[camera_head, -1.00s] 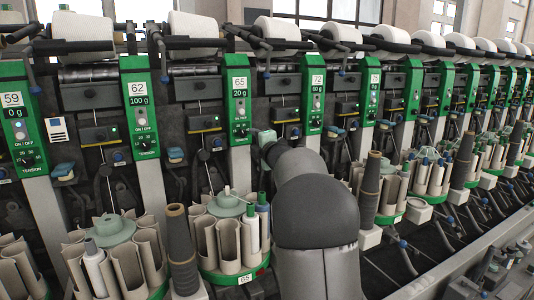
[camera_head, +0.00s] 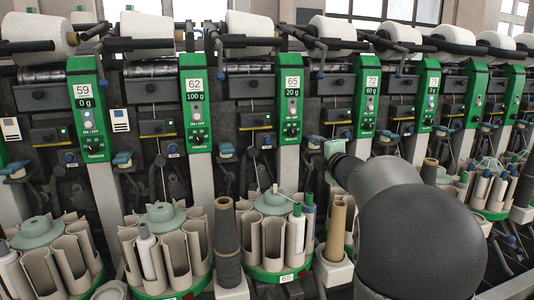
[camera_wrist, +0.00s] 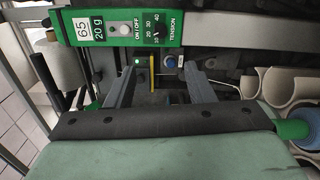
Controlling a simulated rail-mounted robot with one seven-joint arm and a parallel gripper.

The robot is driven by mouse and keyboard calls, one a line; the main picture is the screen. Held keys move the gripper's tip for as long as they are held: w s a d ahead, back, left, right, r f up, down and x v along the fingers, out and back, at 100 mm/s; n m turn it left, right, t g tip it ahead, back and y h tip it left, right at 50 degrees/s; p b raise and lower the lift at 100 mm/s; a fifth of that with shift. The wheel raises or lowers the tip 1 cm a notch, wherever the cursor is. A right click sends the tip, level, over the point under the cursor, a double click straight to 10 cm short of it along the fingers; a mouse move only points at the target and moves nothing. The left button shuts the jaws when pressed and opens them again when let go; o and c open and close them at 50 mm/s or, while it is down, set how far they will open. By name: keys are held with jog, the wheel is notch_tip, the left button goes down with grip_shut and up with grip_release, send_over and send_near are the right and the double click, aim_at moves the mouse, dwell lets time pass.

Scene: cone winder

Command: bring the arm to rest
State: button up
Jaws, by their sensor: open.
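My arm (camera_head: 410,235) reaches in from the lower right of the head view toward the winder, near the panels marked 65 and 72. My gripper's pale green body (camera_head: 335,148) shows at the arm's far end; its fingers are hidden there. In the wrist view my gripper (camera_wrist: 160,80) has its two dark fingers apart, with nothing between them. The green panel marked 65 (camera_wrist: 120,27) lies beyond the fingers at the top. I cannot tell whether the fingers touch the machine.
Several round magazines with grey-beige pockets (camera_head: 75,260) line the front, some holding bobbins. A dark cone (camera_head: 227,240) and a tan cone (camera_head: 336,228) stand between them. White yarn packages (camera_head: 145,27) line the top. A blue-and-green bobbin (camera_wrist: 303,132) is at the wrist view's right edge.

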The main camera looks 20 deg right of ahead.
jog(key=shift+r, duration=0.1)
jog(key=s+a+f+m+g+p, duration=0.2)
jog(key=s+a+m+g+p, duration=0.4)
jog(key=s, duration=0.6)
jog(key=s+a+f+m+g+p, duration=0.2)
jog(key=s+a+m+g+p, duration=0.3)
jog(key=s, duration=0.8)
jog(key=s+a+f+m+g+p, duration=0.2)
jog(key=s+a+m+g+p, duration=0.4)
jog(key=s+a+p, duration=0.4)
jog(key=s+a+m, duration=0.1)
jog(key=s+a, duration=0.2)
jog(key=shift+f+m+g+y, duration=0.2)
jog(key=shift+m+g+y, duration=0.1)
jog(key=shift+y, duration=0.1)
jog(key=shift+a, duration=0.1)
